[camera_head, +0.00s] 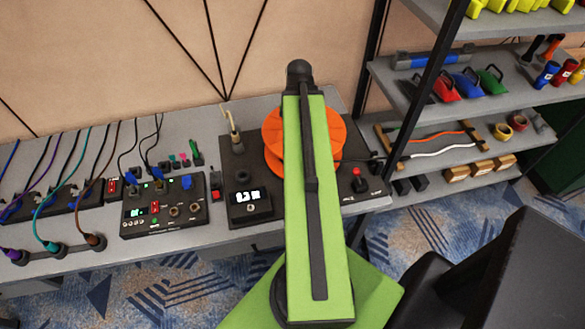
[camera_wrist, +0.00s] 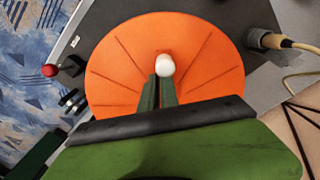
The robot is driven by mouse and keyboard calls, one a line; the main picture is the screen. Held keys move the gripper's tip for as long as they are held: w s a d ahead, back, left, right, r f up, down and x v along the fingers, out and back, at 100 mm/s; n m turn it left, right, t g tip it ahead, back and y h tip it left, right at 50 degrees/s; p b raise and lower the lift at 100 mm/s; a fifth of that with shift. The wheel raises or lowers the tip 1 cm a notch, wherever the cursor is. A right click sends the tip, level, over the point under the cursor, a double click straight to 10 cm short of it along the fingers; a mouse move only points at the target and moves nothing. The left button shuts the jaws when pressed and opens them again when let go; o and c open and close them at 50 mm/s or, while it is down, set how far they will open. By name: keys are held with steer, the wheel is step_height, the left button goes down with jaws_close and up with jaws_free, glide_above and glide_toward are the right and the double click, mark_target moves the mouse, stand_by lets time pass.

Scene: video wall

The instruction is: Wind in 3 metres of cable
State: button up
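An orange cable reel (camera_head: 333,139) stands on a dark box on the bench. My green arm covers its middle in the head view. In the wrist view its round orange face (camera_wrist: 208,66) carries a small white knob (camera_wrist: 165,66). My gripper (camera_wrist: 160,84) points at this knob, its dark green fingers close together with a narrow gap and their tips at its lower edge. Whether they clasp it is unclear. A display (camera_head: 247,197) on the box is lit, but its digits are too small to read surely. A cable plug (camera_head: 232,122) stands at the box's back left.
A red-knobbed lever (camera_head: 358,178) is right of the reel; it also shows in the wrist view (camera_wrist: 50,70). A control panel (camera_head: 165,207) and several cables lie to the left. Shelves (camera_head: 450,155) with tools stand at the right. Patterned carpet (camera_head: 180,295) lies in front.

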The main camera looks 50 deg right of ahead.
steer(key=o, duration=0.4)
steer(key=shift+a+f, duration=0.1)
steer(key=shift+a, duration=0.3)
steer(key=shift+o, duration=0.2)
steer(key=shift+r+p, duration=0.55)
steer(key=shift+p, duration=0.1)
steer(key=shift+o, duration=1)
step_height(320, 180, up, 6)
steer(key=p, duration=0.6)
steer(key=shift+d, duration=0.1)
